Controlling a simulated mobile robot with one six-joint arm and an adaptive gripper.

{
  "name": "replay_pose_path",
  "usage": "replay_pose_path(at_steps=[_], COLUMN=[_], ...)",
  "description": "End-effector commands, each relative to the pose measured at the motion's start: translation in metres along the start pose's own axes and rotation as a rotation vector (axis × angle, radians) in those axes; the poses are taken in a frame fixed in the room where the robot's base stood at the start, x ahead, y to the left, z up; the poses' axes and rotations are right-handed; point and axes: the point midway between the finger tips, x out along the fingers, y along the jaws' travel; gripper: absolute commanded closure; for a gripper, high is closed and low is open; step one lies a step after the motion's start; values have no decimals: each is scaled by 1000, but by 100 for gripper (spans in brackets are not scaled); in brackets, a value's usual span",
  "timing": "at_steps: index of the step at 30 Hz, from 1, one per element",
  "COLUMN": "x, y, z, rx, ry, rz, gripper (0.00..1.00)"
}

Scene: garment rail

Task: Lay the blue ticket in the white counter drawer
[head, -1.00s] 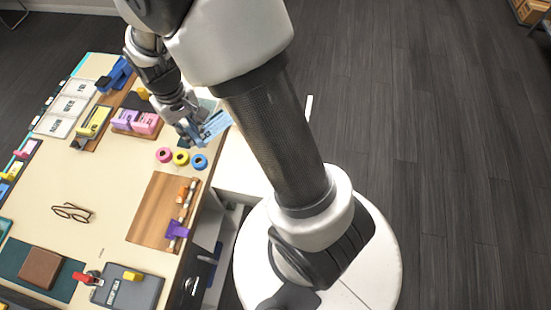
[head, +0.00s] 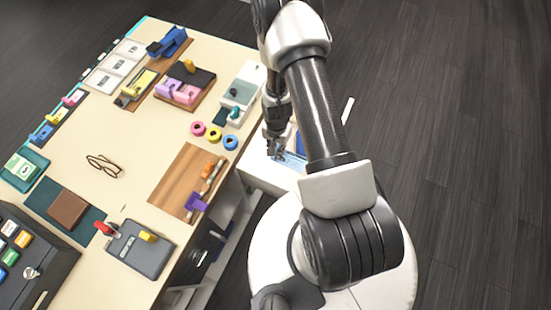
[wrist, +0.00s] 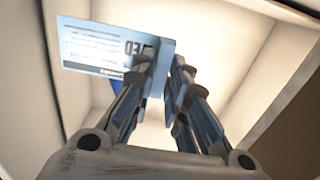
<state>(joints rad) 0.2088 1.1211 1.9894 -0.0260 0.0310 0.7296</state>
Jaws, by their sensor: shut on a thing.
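The blue ticket (wrist: 95,48) is pale blue with printed lettering and is held by one edge in my gripper (wrist: 168,68). In the head view the ticket (head: 294,161) shows beside my gripper (head: 274,151), partly hidden by my arm. The white counter drawer (head: 258,174) stands open at the counter's right side. In the wrist view its pale walls (wrist: 258,75) surround the gripper and ticket. I cannot tell whether the ticket touches the drawer floor.
The counter (head: 95,130) lies to the left with pink, yellow and blue rings, a wooden board (head: 178,182) and a white device (head: 240,92) near the drawer. A dark blue thing (wrist: 116,82) shows partly behind the ticket. Open dark floor lies right.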

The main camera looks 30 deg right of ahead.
Motion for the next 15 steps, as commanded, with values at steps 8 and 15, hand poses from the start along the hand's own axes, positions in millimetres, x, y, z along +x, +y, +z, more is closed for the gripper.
replay_pose_path(at_steps=[8,15], x=[78,120], y=[0,0], z=[1,0], rx=[-4,-4], ry=[-1,0], rz=[1,0], gripper=[95,95])
